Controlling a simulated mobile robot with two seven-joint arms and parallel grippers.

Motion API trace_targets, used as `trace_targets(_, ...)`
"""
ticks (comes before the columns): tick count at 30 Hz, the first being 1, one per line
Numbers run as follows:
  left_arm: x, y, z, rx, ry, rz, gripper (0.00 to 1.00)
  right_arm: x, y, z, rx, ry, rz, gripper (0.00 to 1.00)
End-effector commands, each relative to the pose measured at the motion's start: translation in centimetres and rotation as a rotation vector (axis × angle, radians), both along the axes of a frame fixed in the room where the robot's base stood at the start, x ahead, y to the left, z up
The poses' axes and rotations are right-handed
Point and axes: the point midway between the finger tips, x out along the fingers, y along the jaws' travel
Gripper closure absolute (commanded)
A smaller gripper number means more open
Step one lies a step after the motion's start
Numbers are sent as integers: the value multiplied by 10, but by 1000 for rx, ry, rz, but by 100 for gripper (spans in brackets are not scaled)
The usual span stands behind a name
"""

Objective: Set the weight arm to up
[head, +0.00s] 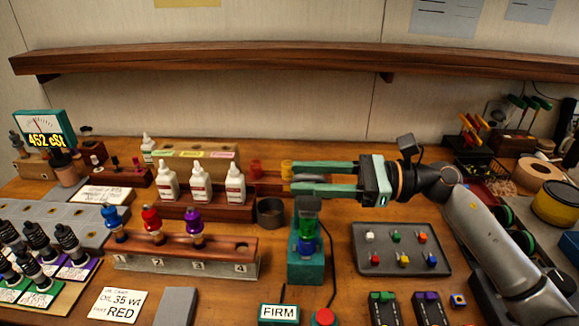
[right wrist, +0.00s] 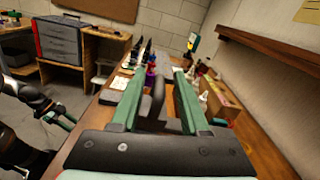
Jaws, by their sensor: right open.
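A teal stand (head: 306,268) with a blue ring and a green top stands mid-bench. I cannot make out a weight arm for certain. My right gripper (head: 296,178) reaches in from the right above and behind the stand, its two teal fingers pointing left. It is open. In the right wrist view, a dark upright piece (right wrist: 157,100) shows between the fingers; I cannot tell what it is or whether they touch it. A black and teal arm part (right wrist: 45,112), probably my left arm, is at that view's left; its jaws are unclear.
A dark cup (head: 270,211) stands left of the stand. White bottles (head: 200,184) and a wooden rack (head: 185,250) with coloured-topped shocks lie further left. A grey tray (head: 400,227) with small coloured parts is right.

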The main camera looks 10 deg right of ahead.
Motion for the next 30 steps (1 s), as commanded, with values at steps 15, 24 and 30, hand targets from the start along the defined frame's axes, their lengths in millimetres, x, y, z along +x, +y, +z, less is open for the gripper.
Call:
trace_targets(15,-2,0,9,-1,8,2,55,9,31,-1,-1,0,-1,55)
trace_targets(24,-2,-1,9,-1,10,2,55,9,31,-1,-1,0,0,80)
trace_targets(30,-2,-1,9,-1,11,2,55,10,31,-1,-1,0,-1,100)
